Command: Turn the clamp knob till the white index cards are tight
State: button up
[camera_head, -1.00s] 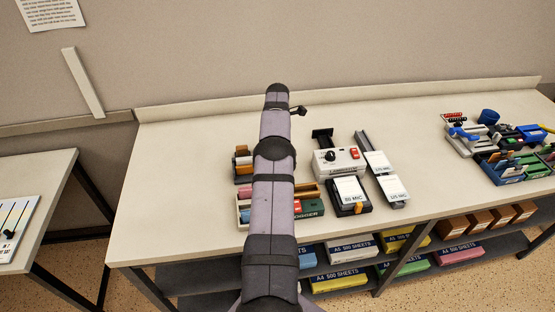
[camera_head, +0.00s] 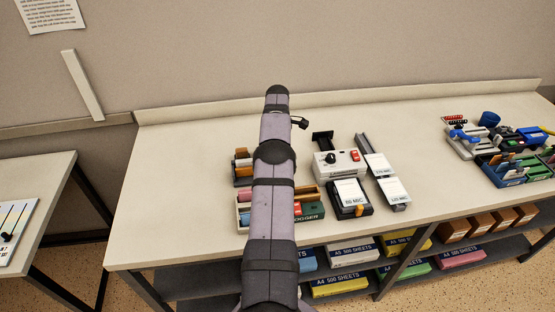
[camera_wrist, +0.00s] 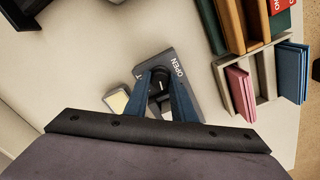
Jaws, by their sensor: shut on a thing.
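In the wrist view a grey clamp plate (camera_wrist: 165,59) marked OPEN lies on the bench. A dark round knob (camera_wrist: 159,87) with a pale line on it sits on the plate. My gripper (camera_wrist: 161,80) has its two blue fingers on either side of this knob and is shut on it. Beside the plate, to the left, is a small cream-white block with a grey edge (camera_wrist: 117,101); I cannot tell whether it is the white index cards. The fingers hide part of the clamp. In the head view my arm hides the gripper, knob and clamp.
An organiser (camera_wrist: 265,75) with pink and blue books or folders stands right of the clamp in the wrist view. In the head view a white device (camera_head: 338,162) with a black knob and red switches stands right of my arm. The bench's left part is clear.

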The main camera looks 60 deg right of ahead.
jog(key=shift+r, duration=0.1)
dwell(0.3)
jog(key=o, duration=1.1)
jog(key=shift+c, duration=0.2)
